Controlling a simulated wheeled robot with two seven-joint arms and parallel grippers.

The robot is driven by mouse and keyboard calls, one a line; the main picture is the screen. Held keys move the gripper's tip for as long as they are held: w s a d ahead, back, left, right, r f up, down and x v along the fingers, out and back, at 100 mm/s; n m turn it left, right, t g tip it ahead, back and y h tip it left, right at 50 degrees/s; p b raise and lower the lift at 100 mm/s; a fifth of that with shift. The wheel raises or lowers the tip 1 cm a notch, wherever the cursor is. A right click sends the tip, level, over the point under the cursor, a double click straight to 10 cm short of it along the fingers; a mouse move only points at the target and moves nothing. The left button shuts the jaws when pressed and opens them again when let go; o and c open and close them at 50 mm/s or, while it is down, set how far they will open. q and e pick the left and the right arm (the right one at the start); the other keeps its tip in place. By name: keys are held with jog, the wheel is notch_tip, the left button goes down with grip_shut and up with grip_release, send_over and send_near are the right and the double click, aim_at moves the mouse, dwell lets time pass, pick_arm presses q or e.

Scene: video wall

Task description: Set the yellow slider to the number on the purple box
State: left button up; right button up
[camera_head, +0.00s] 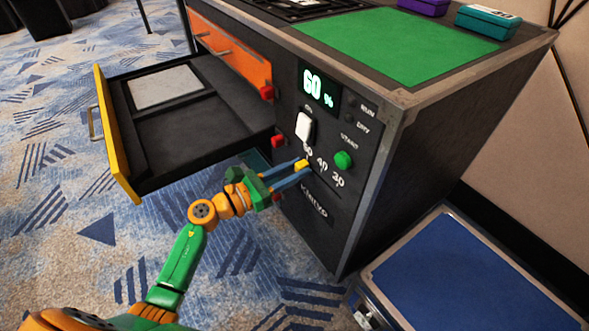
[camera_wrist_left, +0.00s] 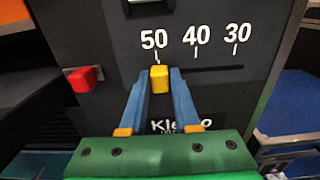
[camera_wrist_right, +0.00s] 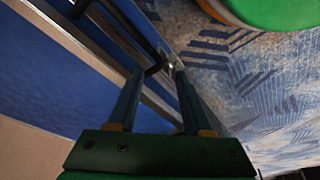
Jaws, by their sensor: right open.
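The yellow slider (camera_head: 301,166) is on the front of the dark cabinet. In the left wrist view the yellow slider (camera_wrist_left: 160,79) stands under the 50, at the left end of a slot with 50, 40, 30 above it. My left gripper (camera_head: 298,170) has its blue fingers on both sides of the slider, against it. The purple box (camera_head: 424,5) is on the cabinet top, cut off by the picture's upper edge; no number on it can be read. My right gripper (camera_wrist_right: 160,72) is open and empty near a blue-topped case.
The cabinet has a lit display (camera_head: 318,86) reading 60 %, a white switch (camera_head: 304,127) and a green START button (camera_head: 343,160). A yellow-fronted drawer (camera_head: 118,140) stands open at left. A teal box (camera_head: 488,20) lies on top. A blue-topped case (camera_head: 460,275) stands at lower right.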

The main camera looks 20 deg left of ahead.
pick_arm(q)
grip_shut()
dwell(1.1)
